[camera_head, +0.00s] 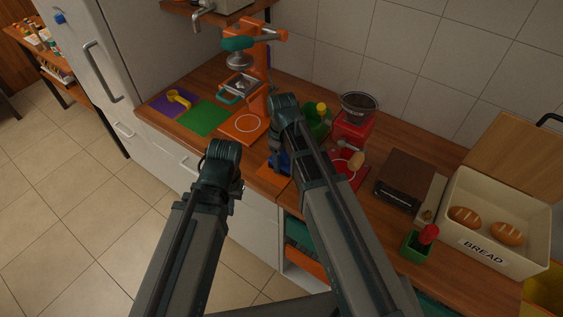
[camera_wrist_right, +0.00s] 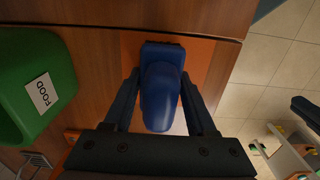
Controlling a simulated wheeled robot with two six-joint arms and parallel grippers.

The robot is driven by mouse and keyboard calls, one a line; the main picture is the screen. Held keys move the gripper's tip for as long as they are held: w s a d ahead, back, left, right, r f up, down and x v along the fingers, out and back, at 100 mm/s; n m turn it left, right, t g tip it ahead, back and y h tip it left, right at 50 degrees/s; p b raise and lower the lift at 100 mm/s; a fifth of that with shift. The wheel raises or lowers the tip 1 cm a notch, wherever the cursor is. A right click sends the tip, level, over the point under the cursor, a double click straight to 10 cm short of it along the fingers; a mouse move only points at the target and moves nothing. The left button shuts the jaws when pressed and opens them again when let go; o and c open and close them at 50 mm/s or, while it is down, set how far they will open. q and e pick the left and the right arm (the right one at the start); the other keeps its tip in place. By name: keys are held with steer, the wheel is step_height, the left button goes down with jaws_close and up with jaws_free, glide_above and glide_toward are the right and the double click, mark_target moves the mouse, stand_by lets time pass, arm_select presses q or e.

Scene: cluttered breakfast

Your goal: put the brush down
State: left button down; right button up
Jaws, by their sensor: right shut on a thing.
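The brush, of which a rounded blue body (camera_wrist_right: 163,90) shows, is between the fingers of my right gripper (camera_wrist_right: 163,108) in the right wrist view. My right gripper is shut on it. In the head view the blue brush (camera_head: 285,163) shows partly behind my right arm. It is over an orange patch (camera_head: 269,183) at the counter's front edge; I cannot tell whether it touches it. My left gripper (camera_head: 236,190) is in front of the counter, away from the brush, and its fingers are too hidden to judge.
A green FOOD bin (camera_wrist_right: 30,88) stands beside the orange patch. An orange coffee machine (camera_head: 258,80), a green mat (camera_head: 203,117), a red grinder (camera_head: 352,130), a dark-topped box (camera_head: 405,176) and a bread bin (camera_head: 485,249) with loaves crowd the counter.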

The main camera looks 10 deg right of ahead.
steer(key=shift+f, duration=0.2)
steer(key=o, duration=1.2)
steer(key=shift+r, duration=0.1)
step_height(320, 180, up, 12)
steer(key=p, duration=1.2)
steer(key=shift+r, duration=0.15)
steer(key=s+a+m, duration=0.2)
steer(key=s, duration=0.5)
steer(key=s+a+m+h, duration=0.1)
steer(key=s+a+m, duration=0.2)
steer(key=s, duration=0.3)
steer(key=shift+s+a, duration=0.25)
steer(key=shift+s, duration=0.15)
